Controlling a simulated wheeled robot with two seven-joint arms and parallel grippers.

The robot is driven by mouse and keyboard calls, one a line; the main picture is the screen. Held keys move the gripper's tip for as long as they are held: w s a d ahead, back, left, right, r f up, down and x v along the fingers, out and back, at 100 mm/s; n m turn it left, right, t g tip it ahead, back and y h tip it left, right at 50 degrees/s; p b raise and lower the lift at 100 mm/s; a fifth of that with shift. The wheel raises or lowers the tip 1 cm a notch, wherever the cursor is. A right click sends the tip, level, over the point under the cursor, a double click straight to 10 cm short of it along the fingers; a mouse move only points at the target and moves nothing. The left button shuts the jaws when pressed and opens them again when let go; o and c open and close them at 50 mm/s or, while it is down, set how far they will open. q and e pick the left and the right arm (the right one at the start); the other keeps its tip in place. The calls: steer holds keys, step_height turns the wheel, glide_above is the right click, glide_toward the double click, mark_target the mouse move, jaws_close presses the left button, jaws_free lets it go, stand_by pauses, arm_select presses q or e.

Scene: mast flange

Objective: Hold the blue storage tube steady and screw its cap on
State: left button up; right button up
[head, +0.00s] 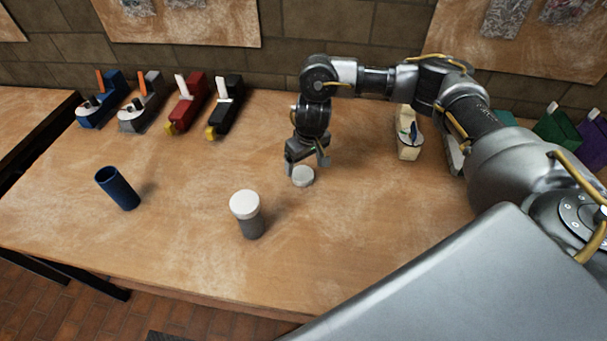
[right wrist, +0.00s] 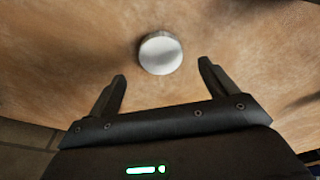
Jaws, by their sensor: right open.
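The blue storage tube (head: 118,188) stands upright and uncapped on the left of the table. A loose white cap (head: 303,176) lies flat on the table near the middle; it also shows in the right wrist view (right wrist: 160,53). My right gripper (head: 308,157) is above and just behind the cap, open and empty. In the right wrist view its two fingers (right wrist: 162,85) are spread, with the cap beyond their tips and apart from them. My left gripper is not in view.
A grey tube with a white cap (head: 246,214) stands front centre. A cream one (head: 408,135) sits behind my right arm, with green and purple items at far right. Table around the blue tube is clear.

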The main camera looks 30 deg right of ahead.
mark_target(303, 174)
steer(key=f, duration=0.3)
steer(key=f+b, duration=0.1)
steer(key=f, duration=0.1)
steer(key=shift+w+a+f, duration=0.15)
steer(key=shift+w, duration=0.15)
steer(key=shift+c, duration=0.4)
steer(key=c, duration=1)
